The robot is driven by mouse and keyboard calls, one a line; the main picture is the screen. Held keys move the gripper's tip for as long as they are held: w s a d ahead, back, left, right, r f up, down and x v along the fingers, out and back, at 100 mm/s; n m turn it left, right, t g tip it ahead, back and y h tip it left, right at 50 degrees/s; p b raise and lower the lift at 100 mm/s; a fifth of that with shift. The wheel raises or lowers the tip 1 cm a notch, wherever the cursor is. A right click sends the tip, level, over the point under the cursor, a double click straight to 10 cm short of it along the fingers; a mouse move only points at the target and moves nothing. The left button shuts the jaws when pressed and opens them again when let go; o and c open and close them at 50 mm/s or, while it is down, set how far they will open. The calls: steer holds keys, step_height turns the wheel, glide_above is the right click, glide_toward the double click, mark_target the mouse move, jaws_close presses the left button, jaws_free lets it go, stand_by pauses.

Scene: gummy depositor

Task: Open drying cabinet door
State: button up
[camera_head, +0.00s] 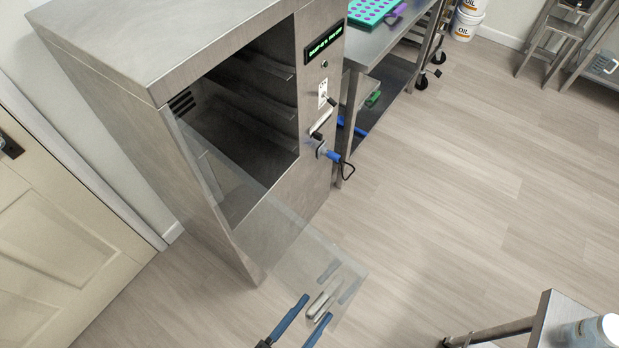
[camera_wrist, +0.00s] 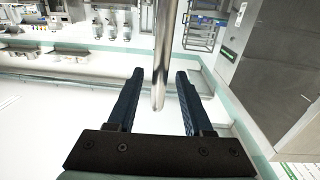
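The drying cabinet (camera_head: 105,50) is a tall grey metal cabinet with a dark shelved interior. Its clear glass door (camera_head: 275,235) stands swung outward from the left side of the front, leaving the opening exposed. The metal door handle (camera_head: 321,304) is near the door's outer end, at the bottom of the head view. My gripper (camera_head: 318,307) has its two blue fingers apart, one on each side of the handle. In the wrist view, the handle bar (camera_wrist: 162,45) runs between the open fingers of my gripper (camera_wrist: 160,73), with gaps visible on both sides.
A control panel (camera_head: 323,45) with a green display is on the cabinet's right front. A blue-handled item (camera_head: 334,156) sticks out below it. A steel table (camera_head: 385,40) stands to the right. A small steel table (camera_head: 545,325) is at lower right. The middle floor is clear.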

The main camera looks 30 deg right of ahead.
steer(key=shift+a, duration=0.1)
steer(key=shift+s+a+f, duration=0.1)
steer(key=shift+s+a, duration=0.1)
steer(key=shift+a, duration=0.15)
steer(key=b+v, duration=0.5)
steer(key=v, duration=0.7)
steer(key=shift+w, duration=0.1)
